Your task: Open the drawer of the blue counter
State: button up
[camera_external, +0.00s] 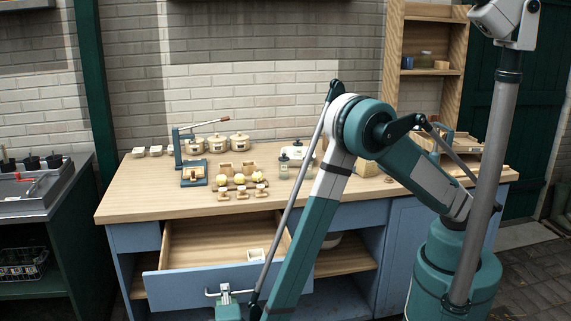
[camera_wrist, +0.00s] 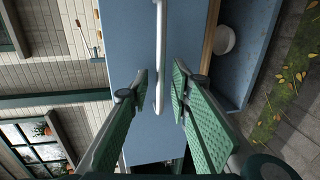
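The blue counter (camera_external: 134,237) has a wooden top and a blue-fronted drawer (camera_external: 172,287), which stands pulled out with its wooden inside showing. A small white container (camera_external: 256,255) lies in the drawer. The drawer's pale bar handle (camera_external: 210,292) is on its front; it also shows in the wrist view (camera_wrist: 160,40). My gripper (camera_wrist: 162,75) has its green-padded fingers apart, one on each side of the handle, with a gap visible on both sides. In the external view, part of my gripper (camera_external: 223,299) shows at the handle; the rest is hidden or cut off.
The countertop holds lidded pots (camera_external: 217,143), a lever press (camera_external: 190,160), jars and small wooden pieces. A dark green bench with a grey top (camera_external: 30,205) stands at the left. A wooden shelf (camera_external: 428,72) stands at the back right. A white bowl (camera_wrist: 225,40) shows beside the drawer front.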

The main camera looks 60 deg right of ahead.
jog(key=v, duration=0.7)
jog(key=shift+s+a, duration=0.2)
dwell(0.6)
